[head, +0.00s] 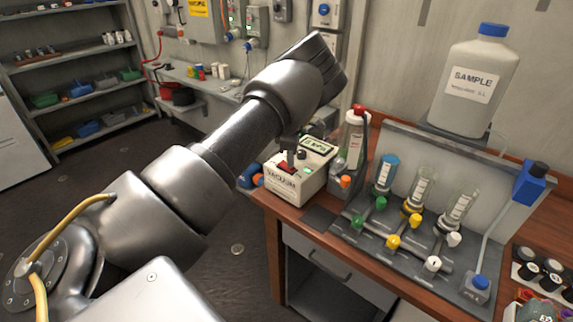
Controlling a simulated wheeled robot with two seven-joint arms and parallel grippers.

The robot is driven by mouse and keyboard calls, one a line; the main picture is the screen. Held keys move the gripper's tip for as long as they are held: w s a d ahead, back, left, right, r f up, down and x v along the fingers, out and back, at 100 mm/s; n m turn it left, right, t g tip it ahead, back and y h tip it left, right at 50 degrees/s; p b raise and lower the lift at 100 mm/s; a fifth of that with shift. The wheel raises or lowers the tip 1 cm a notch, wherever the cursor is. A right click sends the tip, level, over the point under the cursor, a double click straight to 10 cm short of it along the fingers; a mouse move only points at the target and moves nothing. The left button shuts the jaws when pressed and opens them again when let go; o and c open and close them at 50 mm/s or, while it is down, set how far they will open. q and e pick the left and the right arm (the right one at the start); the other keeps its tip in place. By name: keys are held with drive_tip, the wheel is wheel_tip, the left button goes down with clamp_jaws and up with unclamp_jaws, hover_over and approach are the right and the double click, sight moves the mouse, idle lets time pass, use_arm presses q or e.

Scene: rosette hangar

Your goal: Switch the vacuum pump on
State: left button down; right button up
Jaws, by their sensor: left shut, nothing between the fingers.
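The vacuum pump (283,188) is a cream box with a "VACUUM" label on its front, standing on the left end of the wooden bench. A small greenish display (319,146) sits on its raised back part. A red switch (284,168) shows on its top, partly hidden by my fingers. My left arm reaches in from the left, and my left gripper (291,158) points down over the pump top. Its fingers are shut and empty, with the tips at or just above the switch. I cannot tell whether they touch it. My right gripper is not in view.
Right of the pump is a manifold with green, yellow and white valve knobs (393,242) and several glass tubes. A large "SAMPLE" jug (475,85) stands higher up. Shelves (85,100) line the back left.

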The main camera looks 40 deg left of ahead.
use_arm(q)
wheel_tip(320, 180, up, 6)
drive_tip(key=p, duration=0.4)
drive_tip(key=shift+r, duration=0.2)
drive_tip(key=shift+f, duration=0.1)
idle(0.3)
